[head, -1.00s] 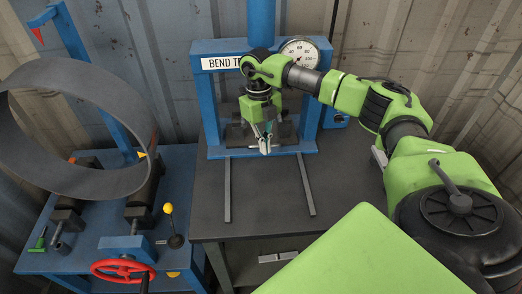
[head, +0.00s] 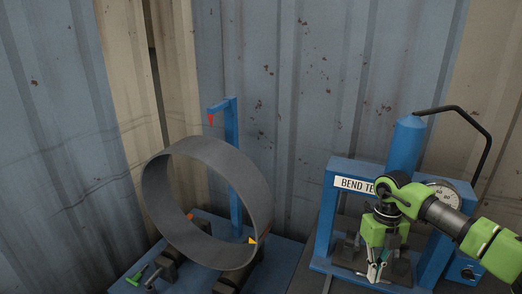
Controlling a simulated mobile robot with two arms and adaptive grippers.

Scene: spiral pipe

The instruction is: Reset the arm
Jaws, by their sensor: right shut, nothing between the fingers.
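My right arm comes in from the right edge in the head view. My right gripper (head: 373,277) points down in front of the blue bend test press (head: 325,222). It is shut and empty, just in front of the press's opening. The arm's wrist covers part of the "BEND TE..." sign (head: 352,184) and part of the round dial gauge (head: 447,193). My left gripper is not in view.
A large grey pipe ring (head: 158,213) stands upright on the rollers of a blue bending machine (head: 285,250) at left. A red pointer (head: 211,119) hangs from its post (head: 232,160). Corrugated metal walls (head: 290,60) close off the back.

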